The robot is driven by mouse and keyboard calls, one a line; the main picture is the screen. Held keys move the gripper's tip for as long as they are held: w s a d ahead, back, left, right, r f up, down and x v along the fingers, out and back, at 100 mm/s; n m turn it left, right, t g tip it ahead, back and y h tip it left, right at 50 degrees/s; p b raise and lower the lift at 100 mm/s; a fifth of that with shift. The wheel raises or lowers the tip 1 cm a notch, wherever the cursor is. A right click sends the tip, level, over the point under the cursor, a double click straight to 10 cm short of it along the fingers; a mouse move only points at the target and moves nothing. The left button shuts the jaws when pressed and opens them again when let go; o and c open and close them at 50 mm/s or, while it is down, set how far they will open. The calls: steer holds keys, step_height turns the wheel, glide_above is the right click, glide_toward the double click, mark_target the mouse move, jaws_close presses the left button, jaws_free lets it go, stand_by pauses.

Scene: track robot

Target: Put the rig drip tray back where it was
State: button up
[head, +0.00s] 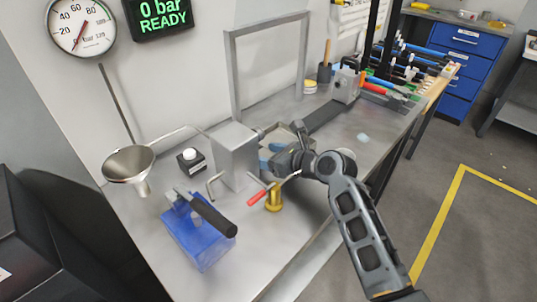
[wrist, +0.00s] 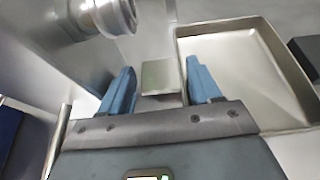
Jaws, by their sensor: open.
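The drip tray (wrist: 245,65) is a shallow, empty metal tray with raised rims, at the right of the wrist view. In the head view the tray (head: 283,132) is partly hidden behind my wrist, on the bench beside the rig's metal block (head: 234,155). My gripper (wrist: 160,85) is open, its two blue fingers spread. A small square metal piece (wrist: 158,75) shows between the fingers; I cannot tell whether it belongs to the tray. The right finger is close to the tray's left rim. In the head view my gripper (head: 272,153) is low beside the block, partly hidden by my wrist.
A round metal fitting (wrist: 105,15) is at the wrist view's upper left. Bare bench lies at the front.

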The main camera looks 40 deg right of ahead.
steer(key=v, duration=1.2)
steer(key=shift+r, duration=0.15)
